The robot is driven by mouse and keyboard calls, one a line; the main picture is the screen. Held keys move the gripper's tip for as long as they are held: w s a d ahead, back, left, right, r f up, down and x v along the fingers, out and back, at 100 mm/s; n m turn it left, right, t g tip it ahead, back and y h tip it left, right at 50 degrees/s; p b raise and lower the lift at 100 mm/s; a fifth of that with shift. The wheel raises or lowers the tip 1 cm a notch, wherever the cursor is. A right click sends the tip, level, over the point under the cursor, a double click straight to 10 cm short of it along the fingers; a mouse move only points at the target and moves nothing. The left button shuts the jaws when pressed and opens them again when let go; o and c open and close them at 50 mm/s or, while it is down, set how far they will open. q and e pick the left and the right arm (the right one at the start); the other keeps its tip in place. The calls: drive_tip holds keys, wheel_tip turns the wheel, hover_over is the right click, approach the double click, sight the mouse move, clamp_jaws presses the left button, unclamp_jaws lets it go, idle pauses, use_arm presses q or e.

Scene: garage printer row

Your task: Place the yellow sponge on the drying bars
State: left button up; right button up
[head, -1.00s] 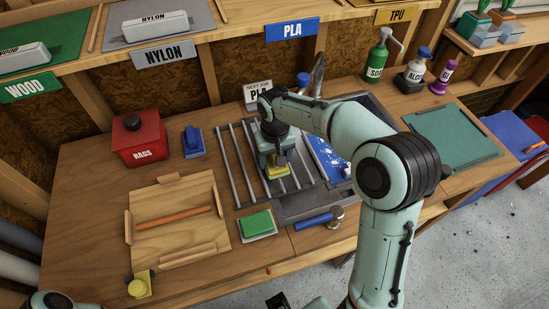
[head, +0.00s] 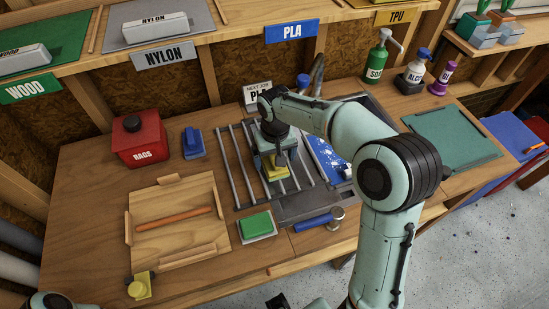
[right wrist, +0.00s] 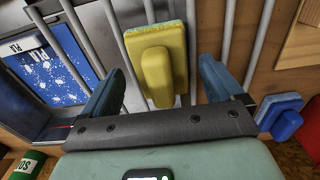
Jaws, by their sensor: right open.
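The yellow sponge (head: 275,174), a pad with a raised yellow grip, rests on the grey drying bars (head: 238,168) behind the sink edge. In the right wrist view the sponge (right wrist: 157,62) lies across the bars (right wrist: 107,22), its grip between my fingers. My right gripper (head: 278,160) is above the sponge. Its two fingers stand open, with a visible gap on each side of the grip in the right wrist view (right wrist: 161,82). Part of the sponge is hidden behind the gripper in the head view. My left gripper is not in view.
A green sponge (head: 257,223) lies in front of the bars and a blue one (head: 193,141) to their left. A red RAGS bin (head: 139,143), a wooden board (head: 172,236), a blue-handled tool (head: 314,221) and a yellow piece (head: 139,287) surround them.

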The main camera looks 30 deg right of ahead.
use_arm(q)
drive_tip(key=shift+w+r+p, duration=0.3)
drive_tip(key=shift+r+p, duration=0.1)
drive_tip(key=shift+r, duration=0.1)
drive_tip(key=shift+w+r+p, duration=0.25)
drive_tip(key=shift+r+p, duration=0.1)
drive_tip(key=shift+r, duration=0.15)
use_arm(e)
wheel_tip(320, 180, up, 11)
drive_tip(key=shift+s, duration=0.2)
